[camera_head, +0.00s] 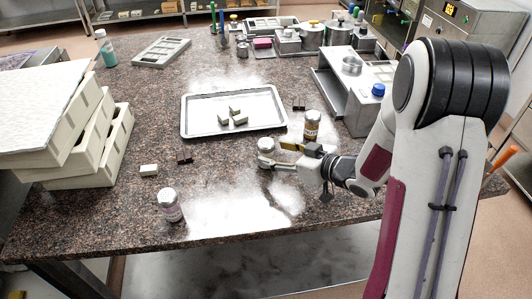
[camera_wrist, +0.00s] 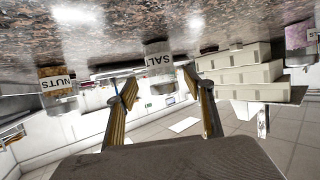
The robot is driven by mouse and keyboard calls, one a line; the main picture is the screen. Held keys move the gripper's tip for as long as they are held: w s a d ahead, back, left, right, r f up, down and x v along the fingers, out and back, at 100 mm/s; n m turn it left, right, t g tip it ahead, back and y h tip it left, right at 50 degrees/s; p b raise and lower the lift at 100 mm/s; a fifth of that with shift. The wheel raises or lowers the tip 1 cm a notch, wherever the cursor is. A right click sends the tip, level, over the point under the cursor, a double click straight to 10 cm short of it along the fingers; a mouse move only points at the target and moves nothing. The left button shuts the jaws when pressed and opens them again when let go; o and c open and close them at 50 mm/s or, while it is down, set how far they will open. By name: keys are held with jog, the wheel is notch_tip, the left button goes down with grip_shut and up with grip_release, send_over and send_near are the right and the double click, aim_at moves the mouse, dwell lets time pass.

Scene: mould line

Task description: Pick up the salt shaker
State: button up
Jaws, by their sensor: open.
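The salt shaker (camera_head: 265,145) is a small jar with a pale lid on the granite table, just beyond my fingertips; its lower part is hidden. In the upside-down wrist view it shows as a jar labelled SALT (camera_wrist: 159,62), upright on the table and lying in line with the space between my fingers. My gripper (camera_head: 277,155) is low over the table and points left. Its two fingers also show in the wrist view (camera_wrist: 166,90), spread apart with nothing held. I cannot tell whether a finger touches the shaker.
A brown jar labelled NUTS (camera_head: 312,127) stands close behind my gripper. A metal tray (camera_head: 190,130) with pale blocks lies behind the shaker. Another jar (camera_head: 170,206) stands front left, near stacked cream moulds (camera_head: 112,140). The front middle of the table (camera_head: 240,205) is clear.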

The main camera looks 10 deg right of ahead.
aim_at(272, 153)
jog(key=shift+x, duration=2.25)
jog(key=shift+s+a, duration=0.1)
jog(key=c, duration=1.3)
